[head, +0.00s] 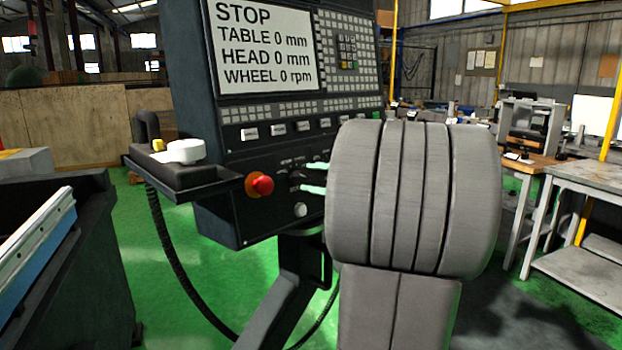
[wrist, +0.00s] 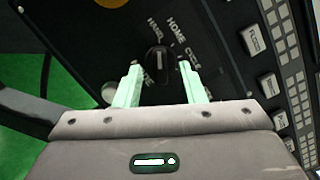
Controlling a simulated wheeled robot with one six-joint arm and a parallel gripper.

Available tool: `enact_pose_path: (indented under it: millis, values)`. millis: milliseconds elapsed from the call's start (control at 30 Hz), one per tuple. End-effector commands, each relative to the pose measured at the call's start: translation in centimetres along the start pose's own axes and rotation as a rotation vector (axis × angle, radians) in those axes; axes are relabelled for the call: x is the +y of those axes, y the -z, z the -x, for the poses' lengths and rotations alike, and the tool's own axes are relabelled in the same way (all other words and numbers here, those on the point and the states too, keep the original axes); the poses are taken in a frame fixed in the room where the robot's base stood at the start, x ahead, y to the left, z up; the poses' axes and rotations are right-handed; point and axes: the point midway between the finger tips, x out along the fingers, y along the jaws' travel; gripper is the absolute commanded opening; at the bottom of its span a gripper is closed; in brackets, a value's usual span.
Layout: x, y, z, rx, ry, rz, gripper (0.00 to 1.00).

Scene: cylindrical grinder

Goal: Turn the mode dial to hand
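The mode dial (wrist: 158,60) is a small black knob on the dark control panel. In the wrist view the labels HAND, HOME and CYCLE stand around it, upside or tilted with the view. I cannot clearly tell which label it points to. My gripper (wrist: 160,82) is open, with a pale green finger on each side of the dial's line. The dial shows between and just beyond the fingertips; I see no clear contact. In the head view my gripper (head: 315,178) reaches the lower panel, and the arm hides much of that area.
A red emergency stop (head: 262,184) sticks out left of the dial area. A white round knob (head: 300,210) sits below it. A row of white buttons (head: 280,129) runs above. The screen (head: 265,45) reads STOP. A side shelf (head: 185,175) juts out left.

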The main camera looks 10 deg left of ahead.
Motion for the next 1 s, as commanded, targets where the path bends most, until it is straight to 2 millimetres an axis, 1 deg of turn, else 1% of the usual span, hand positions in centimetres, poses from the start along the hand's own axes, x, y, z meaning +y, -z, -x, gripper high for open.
enact_pose_path:
  millis: [300, 533, 600, 733, 1000]
  values:
    - [-0.1, 0.1, 6.3, 0.006, 0.003, 0.001, 0.36]
    - [0.0, 0.0, 10.3, 0.005, 0.002, 0.001, 0.36]
    - [-0.1, 0.0, 11.2, 0.003, 0.002, 0.001, 0.36]
    - [0.0, 0.0, 12.2, 0.002, 0.001, 0.001, 0.36]
    - [0.0, 0.0, 12.6, 0.000, 0.000, 0.001, 0.36]
